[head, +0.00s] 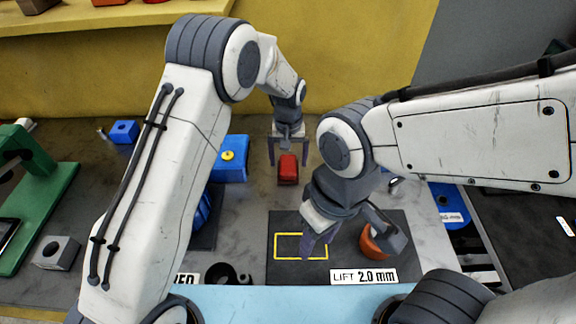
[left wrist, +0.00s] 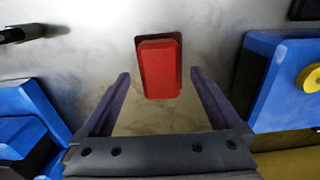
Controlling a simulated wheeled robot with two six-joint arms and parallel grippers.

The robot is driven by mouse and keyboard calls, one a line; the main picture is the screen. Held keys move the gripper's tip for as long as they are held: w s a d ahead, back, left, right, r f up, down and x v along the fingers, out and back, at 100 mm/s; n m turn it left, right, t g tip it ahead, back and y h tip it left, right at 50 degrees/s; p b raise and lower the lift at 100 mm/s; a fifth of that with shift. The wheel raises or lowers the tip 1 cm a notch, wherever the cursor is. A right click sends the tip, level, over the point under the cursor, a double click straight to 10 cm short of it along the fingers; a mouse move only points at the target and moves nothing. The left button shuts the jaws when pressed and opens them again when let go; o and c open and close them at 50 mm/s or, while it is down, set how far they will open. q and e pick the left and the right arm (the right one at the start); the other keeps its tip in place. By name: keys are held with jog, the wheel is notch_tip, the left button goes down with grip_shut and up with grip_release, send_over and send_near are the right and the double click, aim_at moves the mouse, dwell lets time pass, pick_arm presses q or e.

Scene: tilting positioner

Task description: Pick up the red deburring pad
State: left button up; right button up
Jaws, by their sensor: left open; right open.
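The red deburring pad (head: 288,169) lies on the grey metal table, a small red block. In the left wrist view the red pad (left wrist: 159,68) lies ahead of the fingertips, roughly centred between their lines. My left gripper (head: 288,150) is open above and just behind the pad, its fingers to either side, empty. Its two fingers (left wrist: 160,82) also show spread in the left wrist view. My right gripper (head: 350,245) is open over the dark mat, with an orange-red rounded object (head: 374,243) close by its finger. Whether that finger touches the object I cannot tell.
A dark mat (head: 310,222) with a yellow outline and a "LIFT 2.0 mm" label (head: 364,276) lies in front. A blue block with a yellow knob (head: 230,170) stands left of the pad. A green fixture (head: 50,205) and a grey block (head: 56,252) are far left.

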pick_arm(q)
notch_tip(320, 180, down, 2)
jog(key=shift+f, duration=0.1)
jog(key=c, duration=1.5)
jog(key=shift+r, duration=0.5)
jog(key=r, duration=0.2)
jog(key=d+r+b, duration=0.1)
jog(key=shift+s+d+r+b, duration=0.1)
jog(key=shift+r+b, duration=0.2)
jog(key=shift+r, duration=0.05)
jog(key=d+r, duration=0.2)
jog(key=d, duration=0.1)
jog(key=s+d+r+b, duration=0.1)
jog(key=d+r, duration=0.1)
jog(key=d, duration=0.2)
jog(key=s+d+r, duration=0.1)
jog(key=d+r, duration=0.1)
jog(key=d, duration=0.1)
jog(key=shift+d+r, duration=0.15)
jog(key=shift+r, duration=0.05)
